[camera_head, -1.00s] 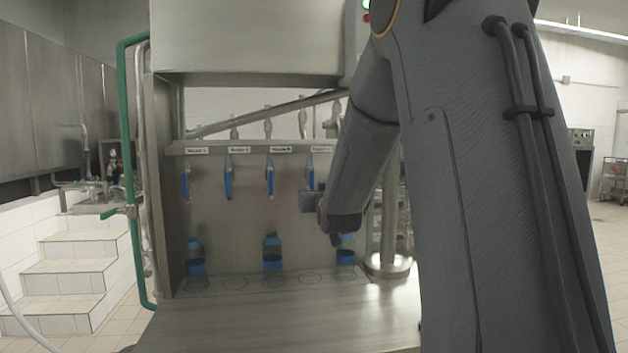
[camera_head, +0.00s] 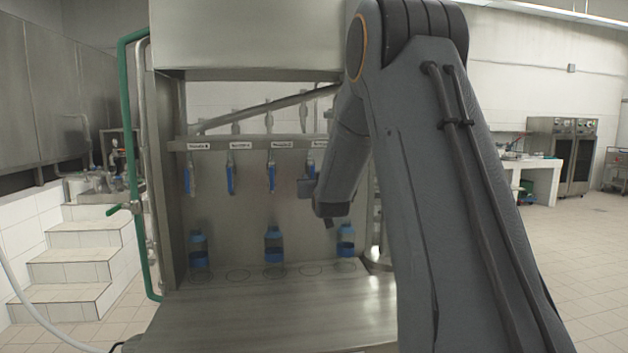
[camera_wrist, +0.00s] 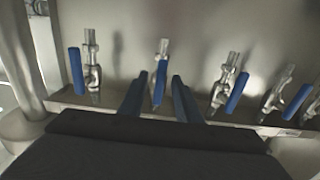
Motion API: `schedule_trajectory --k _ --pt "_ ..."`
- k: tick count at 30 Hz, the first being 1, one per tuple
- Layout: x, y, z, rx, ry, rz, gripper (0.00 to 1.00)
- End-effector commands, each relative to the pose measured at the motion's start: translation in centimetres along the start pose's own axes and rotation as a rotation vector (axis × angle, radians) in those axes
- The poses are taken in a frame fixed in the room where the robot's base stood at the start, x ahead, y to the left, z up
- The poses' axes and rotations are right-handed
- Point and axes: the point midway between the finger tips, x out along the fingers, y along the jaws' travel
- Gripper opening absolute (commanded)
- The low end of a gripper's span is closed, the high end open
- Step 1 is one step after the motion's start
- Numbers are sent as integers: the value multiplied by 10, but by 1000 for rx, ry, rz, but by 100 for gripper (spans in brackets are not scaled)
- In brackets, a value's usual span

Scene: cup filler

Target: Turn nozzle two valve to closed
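Several valves with blue handles hang in a row under a steel rail in the head view. Their labels are too blurred to read surely. The fourth handle from the left (camera_head: 310,170), likely nozzle two, hangs roughly downward, with my gripper (camera_head: 308,188) at its lower end. In the wrist view, my gripper (camera_wrist: 160,97) is open. Its two dark fingers stand on either side of that blue handle (camera_wrist: 160,76), with gaps visible on both sides. Other blue handles flank it at left (camera_wrist: 76,70) and right (camera_wrist: 237,92).
A green pipe (camera_head: 130,180) runs along the left side. White steps (camera_head: 85,260) stand beyond it. Floor is open at right.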

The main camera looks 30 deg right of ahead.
Motion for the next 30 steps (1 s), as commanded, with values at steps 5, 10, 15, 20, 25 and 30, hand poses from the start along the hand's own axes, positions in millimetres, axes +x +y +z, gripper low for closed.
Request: schedule_trajectory --k 5,10,15,20,25,30 --pt "0 0 0 0 0 0 22" --pt "0 0 0 0 0 0 0" --pt "0 0 0 4 0 0 0" --pt "0 -1 1 36 0 0 0" --pt "0 -4 2 118 0 0 0" --pt "0 -8 2 252 0 -1 0"
